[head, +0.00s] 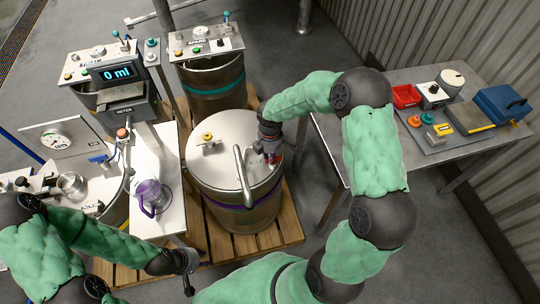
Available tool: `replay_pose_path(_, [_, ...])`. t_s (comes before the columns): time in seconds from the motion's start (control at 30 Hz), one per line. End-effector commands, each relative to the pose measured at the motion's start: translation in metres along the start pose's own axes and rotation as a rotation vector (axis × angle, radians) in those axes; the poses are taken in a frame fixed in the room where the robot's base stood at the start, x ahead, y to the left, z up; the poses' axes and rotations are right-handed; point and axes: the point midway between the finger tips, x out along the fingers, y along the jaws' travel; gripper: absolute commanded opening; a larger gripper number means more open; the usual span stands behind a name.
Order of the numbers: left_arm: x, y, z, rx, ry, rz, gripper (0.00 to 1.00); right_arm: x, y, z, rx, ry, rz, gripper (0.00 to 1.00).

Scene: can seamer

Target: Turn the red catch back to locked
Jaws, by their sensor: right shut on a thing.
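A red catch (279,161) shows as a small red piece at the right rim of the lidded steel vat (225,178). My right gripper (271,158) is at this rim, shut on the red catch and covering most of it. The catch's exact angle is hidden. My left gripper (189,284) hangs low at the bottom, left of centre, away from the vat. Its fingers are small and dark, and their opening cannot be made out.
A purple jug (150,197) stands on a white bench (156,230) left of the vat. A meter reading 0 ml (117,73) stands behind it. A teal-banded vat (212,90) is at the back. A grey table (400,145) with boxes and a tray is at right.

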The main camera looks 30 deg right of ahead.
Motion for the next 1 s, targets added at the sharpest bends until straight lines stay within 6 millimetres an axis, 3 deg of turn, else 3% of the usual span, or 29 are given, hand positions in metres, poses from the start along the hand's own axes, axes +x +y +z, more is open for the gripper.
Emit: replay_pose_path(1.0, [0.0058,-0.0021,-0.0002,0.000,0.000,0.000,0.36,0.0002,0.0080,0.0075,0.900,0.001,0.001,0.00])
